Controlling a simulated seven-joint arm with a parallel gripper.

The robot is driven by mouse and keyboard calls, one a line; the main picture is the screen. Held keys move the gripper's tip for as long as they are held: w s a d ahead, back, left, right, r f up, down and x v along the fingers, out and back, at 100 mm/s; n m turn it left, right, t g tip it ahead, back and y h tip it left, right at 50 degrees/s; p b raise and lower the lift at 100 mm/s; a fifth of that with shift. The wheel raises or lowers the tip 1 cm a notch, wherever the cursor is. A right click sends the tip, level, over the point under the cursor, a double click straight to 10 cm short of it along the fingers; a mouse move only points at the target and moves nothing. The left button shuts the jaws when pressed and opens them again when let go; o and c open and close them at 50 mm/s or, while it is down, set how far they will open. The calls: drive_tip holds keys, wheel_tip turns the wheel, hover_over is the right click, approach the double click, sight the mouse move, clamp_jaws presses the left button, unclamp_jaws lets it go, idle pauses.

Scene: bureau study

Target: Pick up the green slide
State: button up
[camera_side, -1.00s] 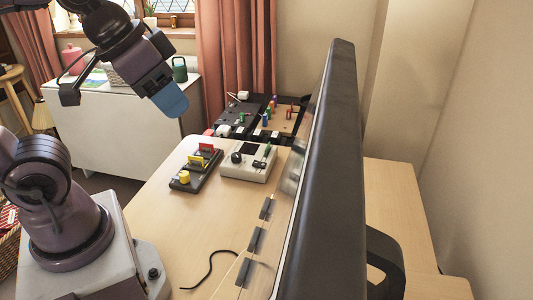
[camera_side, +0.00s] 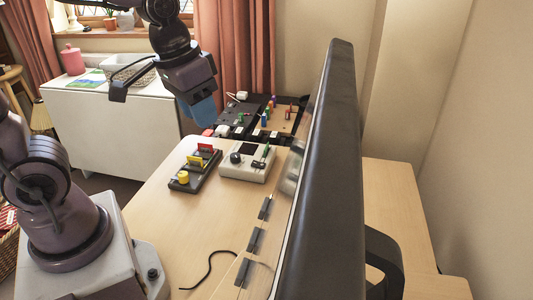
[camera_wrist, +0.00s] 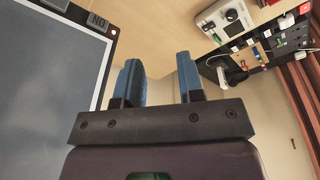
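A small green piece (camera_side: 266,152) stands on the right part of a white box (camera_side: 246,163) with a black knob; I cannot tell for sure that it is the green slide. Other green bits show in the black tray (camera_side: 238,121) behind. The white box also shows at the top of the wrist view (camera_wrist: 225,20). My gripper (camera_side: 203,112) is in the air above and left of the white box in the side view. In the wrist view its blue fingers (camera_wrist: 160,68) are apart, with nothing between them.
A dark rack (camera_side: 195,171) with red and yellow plates and a yellow knob stands left of the white box. A large black-edged screen (camera_side: 335,160) stands upright to the right. A black cable (camera_side: 208,272) lies on the desk. The desk's middle is clear.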

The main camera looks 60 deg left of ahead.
drive_tip(key=w+a+f+n+g, duration=0.1)
drive_tip(key=w+a+f+n, duration=0.2)
drive_tip(key=w+a+f, duration=0.4)
drive_tip(key=n+t+y, duration=0.2)
drive_tip(key=n+y, duration=0.1)
drive_tip(key=n, duration=0.1)
hover_over(266, 153)
drive_tip(key=s, duration=0.1)
drive_tip(key=f, duration=1.4)
drive_tip(key=shift+s+d+f, duration=0.15)
drive_tip(key=shift+d+f, duration=0.05)
drive_tip(key=shift+d, duration=0.2)
drive_tip(key=x, duration=0.5)
drive_tip(key=shift+a+r, duration=0.15)
clamp_jaws()
